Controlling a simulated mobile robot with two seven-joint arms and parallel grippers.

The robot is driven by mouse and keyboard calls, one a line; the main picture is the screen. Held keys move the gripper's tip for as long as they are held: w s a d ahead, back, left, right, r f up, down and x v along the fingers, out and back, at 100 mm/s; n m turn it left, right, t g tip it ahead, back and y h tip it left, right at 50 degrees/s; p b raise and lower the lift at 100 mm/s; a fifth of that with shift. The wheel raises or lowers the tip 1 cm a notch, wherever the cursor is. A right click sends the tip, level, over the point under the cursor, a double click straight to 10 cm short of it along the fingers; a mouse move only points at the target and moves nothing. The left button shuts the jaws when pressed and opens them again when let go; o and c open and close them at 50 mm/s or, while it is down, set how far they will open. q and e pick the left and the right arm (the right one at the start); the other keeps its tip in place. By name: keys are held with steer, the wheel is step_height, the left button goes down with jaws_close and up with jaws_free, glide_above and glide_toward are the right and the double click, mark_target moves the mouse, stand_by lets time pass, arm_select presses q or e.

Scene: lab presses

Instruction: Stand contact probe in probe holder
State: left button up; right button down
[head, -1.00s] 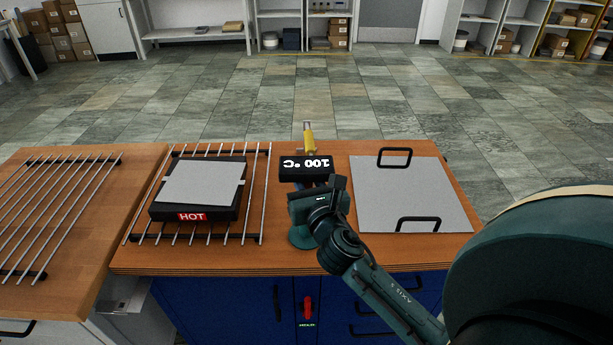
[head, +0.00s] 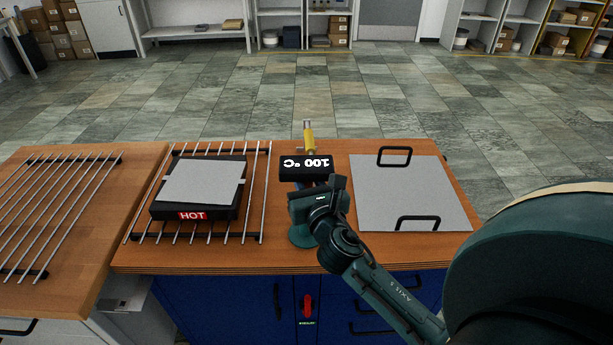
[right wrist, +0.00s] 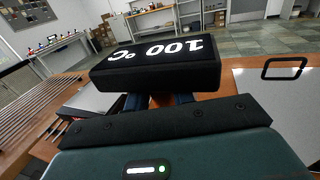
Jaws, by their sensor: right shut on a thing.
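The contact probe shows a black display box (head: 306,168) reading "100 °C", upside down in the head view, with a yellow part (head: 309,139) and grey tip beyond it. The display also fills the upper middle of the right wrist view (right wrist: 158,62). My right gripper (head: 322,184) is shut on the probe just below the display; its fingers are mostly hidden. A round teal base (head: 300,238), seemingly the probe holder, stands on the bench beneath and beside my gripper. My wrist hides much of it, and I cannot tell whether the probe touches it. My left gripper is out of view.
A black hot press block marked HOT (head: 192,216), with a grey sheet on top, lies on a rod rack (head: 262,190) at left. A grey plate with two black handles (head: 410,190) lies at right. Another rack (head: 60,215) is on the far-left bench.

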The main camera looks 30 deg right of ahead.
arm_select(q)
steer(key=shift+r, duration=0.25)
